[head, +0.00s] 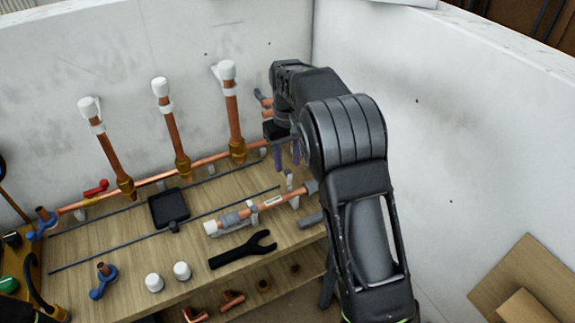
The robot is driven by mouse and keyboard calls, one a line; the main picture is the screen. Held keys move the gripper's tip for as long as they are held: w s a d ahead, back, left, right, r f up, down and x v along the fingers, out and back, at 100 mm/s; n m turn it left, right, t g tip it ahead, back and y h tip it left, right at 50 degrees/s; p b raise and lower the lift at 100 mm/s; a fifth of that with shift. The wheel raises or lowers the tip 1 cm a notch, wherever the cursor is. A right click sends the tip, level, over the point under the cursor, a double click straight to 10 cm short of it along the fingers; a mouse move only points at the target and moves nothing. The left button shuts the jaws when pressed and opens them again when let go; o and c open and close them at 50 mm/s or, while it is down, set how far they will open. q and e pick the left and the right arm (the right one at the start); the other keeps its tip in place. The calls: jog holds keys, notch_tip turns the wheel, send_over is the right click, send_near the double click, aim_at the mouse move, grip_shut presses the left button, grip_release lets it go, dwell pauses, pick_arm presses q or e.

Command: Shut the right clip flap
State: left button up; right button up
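A short copper pipe (272,204) with grey sleeves and a white cap at its left end lies across the bench. A pale clip (253,214) holds it near the middle. The right clip (290,181) is near the pipe's right end, and its pale flap seems to stand up above the pipe. My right gripper (287,156) points down above and behind this clip. Its two purple fingers are apart with nothing seen between them. Touch with the flap cannot be told. My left gripper is out of view.
Three capped upright copper pipes (172,130) rise from a long pipe along the back wall. A white wall (450,130) closes the right side.

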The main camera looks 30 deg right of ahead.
jog(key=shift+f, duration=1.45)
jog(key=shift+c, duration=0.6)
grip_shut()
